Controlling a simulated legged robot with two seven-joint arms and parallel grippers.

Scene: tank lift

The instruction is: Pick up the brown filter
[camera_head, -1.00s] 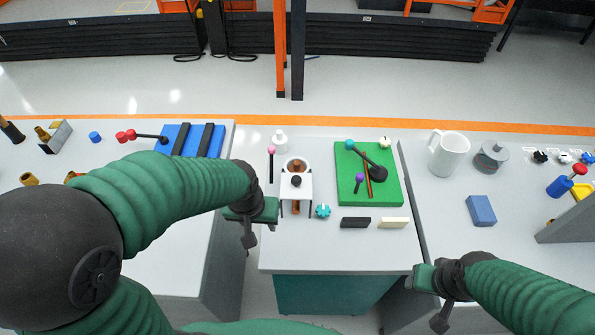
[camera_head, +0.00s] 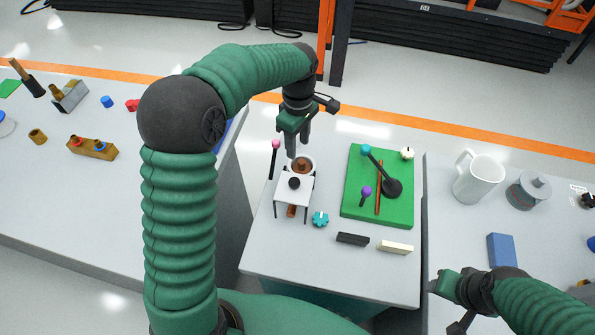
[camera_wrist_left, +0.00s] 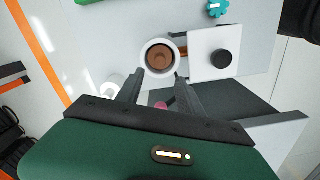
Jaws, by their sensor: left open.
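The brown filter (camera_head: 302,164) sits inside a round white tank (camera_head: 314,160) on the middle table, at the back edge of a white stand with a black knob (camera_head: 294,183). In the left wrist view, the brown filter (camera_wrist_left: 160,57) shows from above within the white ring of the tank (camera_wrist_left: 147,68). My left gripper (camera_head: 297,148) is open and empty, pointing down just behind and above the tank. In the wrist view, its two fingertips (camera_wrist_left: 157,80) are apart on the near side of the ring. My right gripper (camera_head: 462,310) is at the front right; its jaw gap is unclear.
A pink-tipped stick (camera_head: 275,150) stands left of the tank. A green board (camera_head: 352,205) with coloured-ball rods lies to the right. A teal knob (camera_head: 320,219), a black block (camera_head: 352,239) and a cream block (camera_head: 396,247) lie in front. A white mug (camera_head: 478,180) stands on the right table.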

